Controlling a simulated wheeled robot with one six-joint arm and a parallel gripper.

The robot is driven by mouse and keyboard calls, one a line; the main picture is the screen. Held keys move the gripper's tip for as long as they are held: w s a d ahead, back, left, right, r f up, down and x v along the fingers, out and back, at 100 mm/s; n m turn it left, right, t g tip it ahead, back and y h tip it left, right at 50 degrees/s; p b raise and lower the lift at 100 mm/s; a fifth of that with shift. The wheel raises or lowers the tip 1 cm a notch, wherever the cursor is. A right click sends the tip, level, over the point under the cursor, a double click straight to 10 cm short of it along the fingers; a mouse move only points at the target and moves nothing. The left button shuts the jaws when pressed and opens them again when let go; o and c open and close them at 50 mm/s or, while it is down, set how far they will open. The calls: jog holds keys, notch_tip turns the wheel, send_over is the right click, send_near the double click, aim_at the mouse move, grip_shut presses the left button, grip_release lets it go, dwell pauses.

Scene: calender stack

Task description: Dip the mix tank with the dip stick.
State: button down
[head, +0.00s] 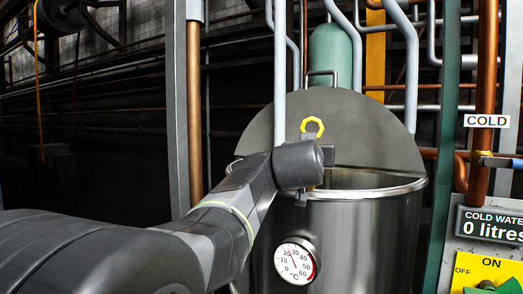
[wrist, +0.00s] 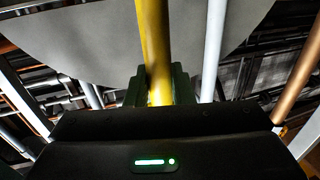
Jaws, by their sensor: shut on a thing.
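The mix tank (head: 385,235) is a steel drum with a round dial thermometer on its front. A grey half-round lid (head: 380,130) stands up at its back, and the front part of its mouth is open. My gripper (wrist: 158,92) is shut on the yellow dip stick (wrist: 153,35), which runs up from between the jaws in the wrist view. In the head view the stick's yellow ring handle (head: 312,126) shows just above my gripper, in front of the lid. My wrist is over the tank's near left rim and hides most of the stick. I cannot tell whether its lower end is inside the tank.
A cold water meter (head: 490,225) reading 0 litres and a yellow on/off panel (head: 487,272) stand at the right. Copper pipes (head: 486,70) and a green post (head: 447,130) rise beside the tank. A grey post (head: 178,110) and a copper pipe stand at the left.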

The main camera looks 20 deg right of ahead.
jog(key=shift+f+b, duration=0.35)
jog(key=shift+b, duration=0.05)
dwell(0.7)
notch_tip(320, 180, up, 9)
jog(key=p, duration=0.7)
jog(key=shift+f, duration=0.1)
notch_tip(320, 180, up, 3)
jog(key=shift+f+p, duration=0.15)
jog(key=shift+p, duration=0.65)
notch_tip(320, 180, up, 14)
jog(key=shift+f, duration=0.2)
